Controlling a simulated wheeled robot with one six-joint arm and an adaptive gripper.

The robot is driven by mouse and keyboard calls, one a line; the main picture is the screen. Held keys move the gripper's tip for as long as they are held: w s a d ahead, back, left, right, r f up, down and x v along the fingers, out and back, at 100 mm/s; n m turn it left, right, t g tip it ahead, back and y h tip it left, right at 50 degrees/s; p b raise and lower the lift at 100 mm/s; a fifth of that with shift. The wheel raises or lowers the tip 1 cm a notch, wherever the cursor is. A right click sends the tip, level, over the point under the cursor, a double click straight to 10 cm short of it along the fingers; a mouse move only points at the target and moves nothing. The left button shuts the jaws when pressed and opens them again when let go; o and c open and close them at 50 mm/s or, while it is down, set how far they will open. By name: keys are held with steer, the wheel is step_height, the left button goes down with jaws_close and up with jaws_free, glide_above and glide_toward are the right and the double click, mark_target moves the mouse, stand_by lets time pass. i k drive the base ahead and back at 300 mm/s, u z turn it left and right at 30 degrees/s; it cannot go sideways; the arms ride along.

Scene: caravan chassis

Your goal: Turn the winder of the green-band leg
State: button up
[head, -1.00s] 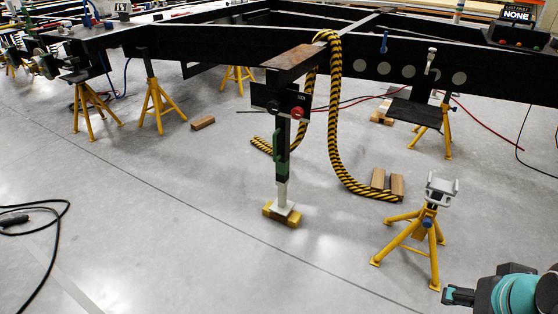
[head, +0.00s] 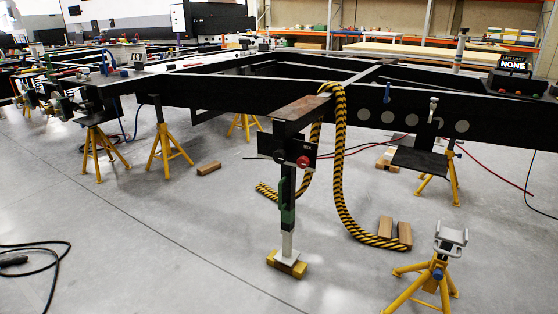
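The leg with the green band (head: 287,215) stands upright below the front corner of the black chassis, near the middle of the head view. Its pale foot rests on a yellow-brown block (head: 287,264) on the floor. A black plate (head: 288,149) at the leg's top carries a round red part (head: 303,161) and a dark round part beside it. A thin rod sticks out to the left of the plate. I cannot tell which of these is the winder. My gripper is not in view.
A yellow-and-black striped hose (head: 341,170) hangs from the chassis (head: 230,92) and curls on the floor right of the leg. A yellow stand (head: 436,268) is at lower right, and wooden blocks (head: 394,231) lie nearby.

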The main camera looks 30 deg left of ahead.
mark_target(280, 156)
steer(key=u, duration=0.35)
steer(key=k, duration=0.35)
steer(key=u, duration=1.2)
steer(key=i, duration=0.5)
steer(key=u, duration=0.05)
